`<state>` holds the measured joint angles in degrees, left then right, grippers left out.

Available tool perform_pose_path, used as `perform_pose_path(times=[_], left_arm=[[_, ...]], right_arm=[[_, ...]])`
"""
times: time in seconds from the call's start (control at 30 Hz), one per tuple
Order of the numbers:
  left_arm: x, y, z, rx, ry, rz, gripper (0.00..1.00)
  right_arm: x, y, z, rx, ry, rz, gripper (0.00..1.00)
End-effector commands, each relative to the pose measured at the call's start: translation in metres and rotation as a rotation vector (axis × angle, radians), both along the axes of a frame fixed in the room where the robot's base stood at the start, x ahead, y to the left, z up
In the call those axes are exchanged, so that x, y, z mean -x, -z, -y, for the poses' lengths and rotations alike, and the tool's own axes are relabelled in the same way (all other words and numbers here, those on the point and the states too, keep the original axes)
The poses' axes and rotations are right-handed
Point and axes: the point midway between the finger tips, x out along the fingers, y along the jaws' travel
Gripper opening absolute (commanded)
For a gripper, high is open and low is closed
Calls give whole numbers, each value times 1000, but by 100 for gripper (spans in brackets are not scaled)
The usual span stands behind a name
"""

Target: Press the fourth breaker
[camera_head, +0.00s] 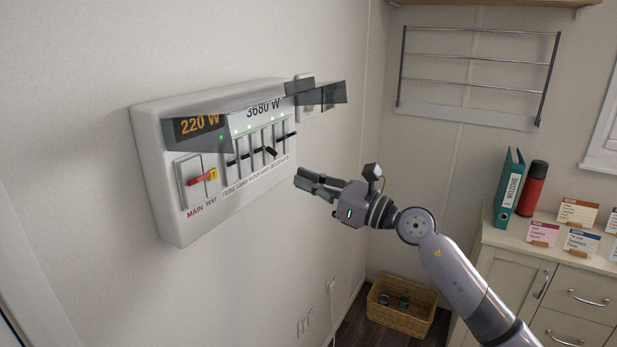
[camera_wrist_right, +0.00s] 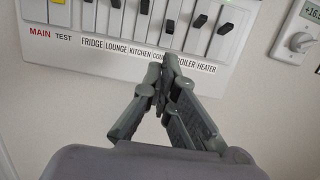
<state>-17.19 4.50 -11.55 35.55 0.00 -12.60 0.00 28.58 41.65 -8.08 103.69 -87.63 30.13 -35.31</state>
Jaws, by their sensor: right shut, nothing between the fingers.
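The white breaker panel (camera_head: 165,222) is on the wall at left, with a row of several black-handled breakers. In the wrist view, the fourth breaker's black handle (camera_wrist_right: 170,27) sits lower than its neighbours; in the head view it is also the low one (camera_head: 271,152). Its label is partly hidden by my fingers. My right gripper (camera_head: 301,180) is shut and empty, just right of and below the panel. In the wrist view its fingertips (camera_wrist_right: 162,64) are in front of the label strip's lower edge; I cannot tell if they touch. My left gripper is out of view.
The red main switch (camera_head: 195,180) and yellow test button (camera_head: 212,174) are at the panel's left. A dark, tilted cover (camera_head: 233,102) overhangs the breakers. A thermostat (camera_wrist_right: 300,42) is at right. A cabinet (camera_head: 515,265) and wicker basket (camera_head: 400,313) stand farther right.

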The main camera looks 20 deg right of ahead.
Motion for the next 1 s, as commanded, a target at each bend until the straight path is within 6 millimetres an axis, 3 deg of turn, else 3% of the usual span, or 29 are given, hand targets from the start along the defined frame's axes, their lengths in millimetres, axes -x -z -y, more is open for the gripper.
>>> perform_pose_path(times=[0.1,0.4,1.0], left_arm=[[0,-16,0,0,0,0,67],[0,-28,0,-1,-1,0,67],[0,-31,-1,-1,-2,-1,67]], right_arm=[[-19,-10,-15,-5,-2,0,0],[-49,-11,-39,-2,0,0,0],[-53,-12,-34,12,1,-14,0]])
